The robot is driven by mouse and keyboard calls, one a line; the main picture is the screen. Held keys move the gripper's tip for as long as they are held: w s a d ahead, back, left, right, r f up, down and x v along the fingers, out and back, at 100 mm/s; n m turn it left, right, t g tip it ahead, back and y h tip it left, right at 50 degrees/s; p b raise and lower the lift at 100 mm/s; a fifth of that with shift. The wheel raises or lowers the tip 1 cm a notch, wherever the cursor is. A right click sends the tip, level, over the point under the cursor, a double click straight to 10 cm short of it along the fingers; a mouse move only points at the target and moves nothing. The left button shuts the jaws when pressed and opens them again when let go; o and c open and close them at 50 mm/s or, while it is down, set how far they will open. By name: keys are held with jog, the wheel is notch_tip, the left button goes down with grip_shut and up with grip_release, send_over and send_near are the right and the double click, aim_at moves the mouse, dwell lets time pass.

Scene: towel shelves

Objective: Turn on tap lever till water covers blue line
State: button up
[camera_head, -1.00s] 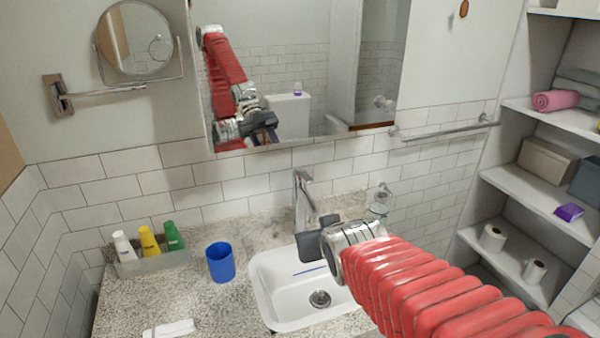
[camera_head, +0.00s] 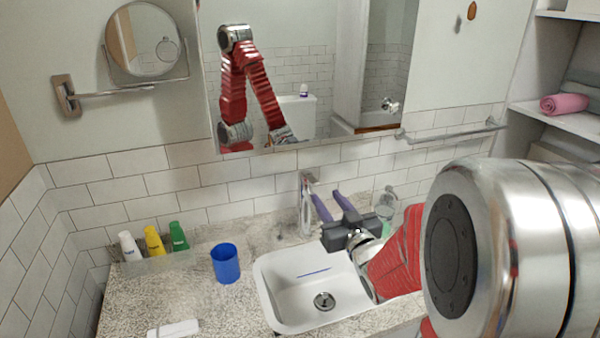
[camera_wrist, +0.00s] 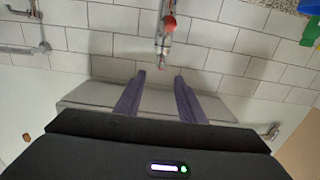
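The silver tap (camera_head: 305,205) stands behind the white sink (camera_head: 268,300). In the wrist view the tap (camera_wrist: 163,45) shows upside down, with a red spot on it, above the fingertips. A blue line (camera_head: 314,272) is marked on the sink's inner back wall, above the drain; I see no water in the basin. My gripper (camera_head: 327,196) is above the back of the sink, just right of the tap in the head view. Its two purple fingers are apart and empty, as the wrist view (camera_wrist: 159,76) also shows. Whether a finger touches the tap cannot be told.
A blue cup (camera_head: 225,263) stands left of the sink. White, yellow and green bottles sit in a tray (camera_head: 160,262) further left. A clear dispenser (camera_head: 386,200) stands right of my gripper. The mirror (camera_head: 300,70) and tiled wall are close behind the tap.

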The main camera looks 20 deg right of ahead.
aim_at(313, 179)
dwell(0.4)
jog(key=w, duration=1.3)
jog(key=shift+w, duration=0.4)
jog(key=shift+c, duration=0.4)
grip_shut()
